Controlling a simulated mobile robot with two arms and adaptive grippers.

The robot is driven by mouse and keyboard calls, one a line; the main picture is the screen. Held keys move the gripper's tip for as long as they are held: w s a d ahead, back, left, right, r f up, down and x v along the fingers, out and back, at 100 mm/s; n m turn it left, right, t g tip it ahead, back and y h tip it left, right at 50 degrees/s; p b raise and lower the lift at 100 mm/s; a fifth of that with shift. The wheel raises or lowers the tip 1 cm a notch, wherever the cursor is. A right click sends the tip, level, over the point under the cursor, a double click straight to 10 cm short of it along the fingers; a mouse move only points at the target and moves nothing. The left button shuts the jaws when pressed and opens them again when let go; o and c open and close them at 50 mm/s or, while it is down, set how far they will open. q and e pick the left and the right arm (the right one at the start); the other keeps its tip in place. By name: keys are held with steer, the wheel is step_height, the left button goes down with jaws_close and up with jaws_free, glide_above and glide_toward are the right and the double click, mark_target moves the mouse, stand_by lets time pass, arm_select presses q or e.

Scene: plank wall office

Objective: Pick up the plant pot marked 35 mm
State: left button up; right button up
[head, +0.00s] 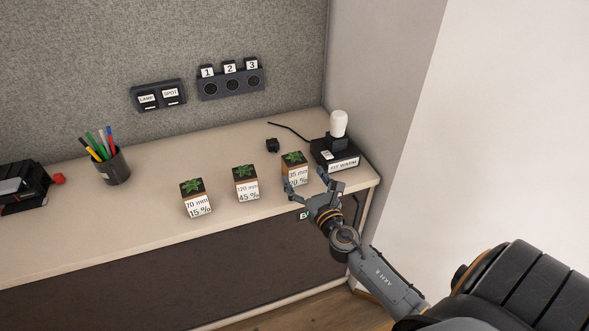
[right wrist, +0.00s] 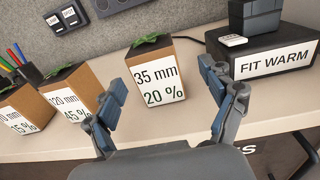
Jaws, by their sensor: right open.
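The plant pot marked 35 mm (head: 294,169) stands upright on the desk, a small cube with a green plant on top. Its label reads 35 mm and 20 % in the right wrist view (right wrist: 157,80). My right gripper (head: 307,181) is open at the front of this pot and partly covers its label in the head view. In the right wrist view my right gripper (right wrist: 165,104) has its fingers apart, with the pot beyond and between them, not gripped. My left gripper is not in view.
Pots marked 120 mm (head: 246,184) and 70 mm (head: 196,199) stand to the left. A black FIT WARM box (head: 341,157) stands close on the right. A black pen cup (head: 114,168) is farther left. The desk's front edge (head: 240,229) lies below the pots.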

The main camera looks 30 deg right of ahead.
mark_target(299, 171)
steer(key=x, duration=0.5)
steer(key=shift+w+a+r, duration=0.1)
steer(key=shift+w+a, duration=0.2)
steer(key=shift+w, duration=0.1)
steer(key=shift+c, duration=0.2)
steer(key=c, duration=1.4)
steer(key=shift+c, duration=0.3)
steer(key=shift+r+p, duration=0.2)
steer(key=shift+p, duration=0.15)
